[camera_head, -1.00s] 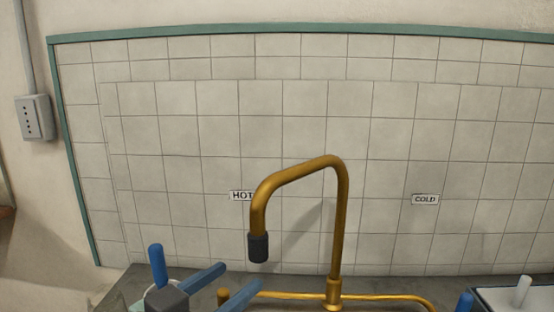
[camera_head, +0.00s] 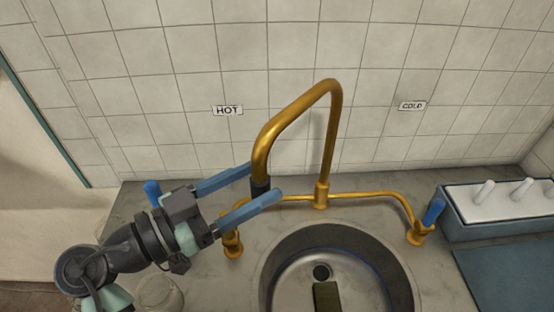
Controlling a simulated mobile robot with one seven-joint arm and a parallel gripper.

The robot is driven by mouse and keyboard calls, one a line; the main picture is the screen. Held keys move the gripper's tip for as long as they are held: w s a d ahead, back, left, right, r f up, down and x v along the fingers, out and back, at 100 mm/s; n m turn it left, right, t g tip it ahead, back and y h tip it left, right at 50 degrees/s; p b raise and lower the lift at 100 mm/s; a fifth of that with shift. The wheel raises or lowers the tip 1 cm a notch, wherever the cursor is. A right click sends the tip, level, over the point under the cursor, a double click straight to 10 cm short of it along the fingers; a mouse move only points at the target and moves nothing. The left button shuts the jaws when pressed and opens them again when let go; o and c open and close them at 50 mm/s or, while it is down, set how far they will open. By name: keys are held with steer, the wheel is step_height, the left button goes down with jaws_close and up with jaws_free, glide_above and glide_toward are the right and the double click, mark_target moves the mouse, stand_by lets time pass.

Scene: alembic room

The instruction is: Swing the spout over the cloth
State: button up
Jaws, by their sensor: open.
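The gold spout (camera_head: 331,130) rises behind the sink and bends over to the left, ending in a dark nozzle (camera_head: 260,188). My gripper (camera_head: 265,182) comes in from the left with its two blue fingers open. In the picture the fingers lie on either side of the nozzle; I cannot tell whether either touches it. A dark olive piece (camera_head: 327,297) lies in the sink, cut off by the lower picture edge. A flat blue-grey piece (camera_head: 505,275) lies on the counter at the right. I cannot tell for sure which of these is the cloth.
The round metal sink (camera_head: 290,250) is sunk in the grey counter. Blue-handled taps stand at both ends of the gold pipe, the right one (camera_head: 434,213) clear to see. A blue rack with white pegs (camera_head: 500,205) stands at right. A glass jar (camera_head: 160,293) is beneath my arm.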

steer(key=p+x, duration=0.1)
steer(key=x, duration=0.3)
steer(key=shift+w+d, duration=0.2)
steer(key=shift+d, duration=0.1)
jaws_close()
stand_by(1.2)
